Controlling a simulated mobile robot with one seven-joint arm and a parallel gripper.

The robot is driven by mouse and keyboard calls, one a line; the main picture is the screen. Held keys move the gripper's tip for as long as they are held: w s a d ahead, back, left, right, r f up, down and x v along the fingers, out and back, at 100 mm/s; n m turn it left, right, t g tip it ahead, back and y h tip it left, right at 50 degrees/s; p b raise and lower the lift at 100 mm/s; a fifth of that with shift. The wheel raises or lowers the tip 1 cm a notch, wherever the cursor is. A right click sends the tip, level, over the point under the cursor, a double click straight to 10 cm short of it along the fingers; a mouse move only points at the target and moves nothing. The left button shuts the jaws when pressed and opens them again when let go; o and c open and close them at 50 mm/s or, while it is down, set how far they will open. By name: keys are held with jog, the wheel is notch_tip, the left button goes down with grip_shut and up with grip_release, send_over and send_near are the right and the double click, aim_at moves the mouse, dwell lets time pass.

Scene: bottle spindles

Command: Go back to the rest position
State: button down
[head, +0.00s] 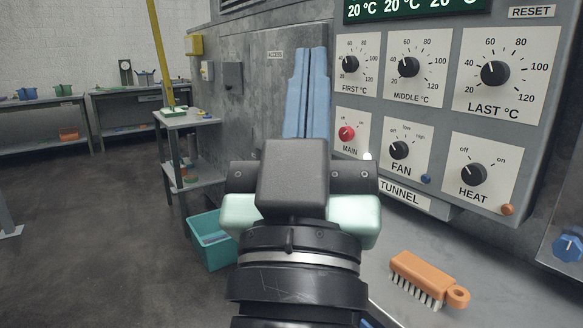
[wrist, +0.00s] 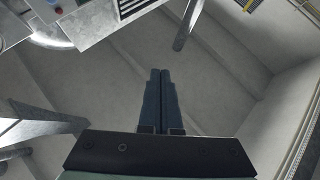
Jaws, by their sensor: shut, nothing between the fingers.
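My gripper (head: 309,54) is in the middle of the head view, its two blue-grey fingers pointing up in front of the grey cabinet wall. The fingers lie side by side, shut, with nothing between them. In the wrist view the shut fingers (wrist: 160,74) point toward pale, plain surfaces and touch nothing visible. My wrist hides part of the cabinet and the counter behind it. The control panel (head: 403,115) is to the right of the fingers, apart from them.
An orange brush (head: 428,277) lies on the grey counter (head: 395,297) at right. A teal bin (head: 209,247) stands on the floor at left, below a small side table (head: 187,118). Workbenches (head: 125,98) line the back. The floor at left is largely clear.

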jog(key=s+a+r+t+y, duration=0.1)
jog(key=s+r+t+y, duration=0.15)
jog(key=s+r, duration=0.25)
notch_tip(320, 180, up, 32)
jog(key=p, duration=3.2)
jog(key=shift+w+a+f+g, duration=0.25)
jog(key=shift+w+g, duration=0.1)
jog(key=shift+g, duration=0.1)
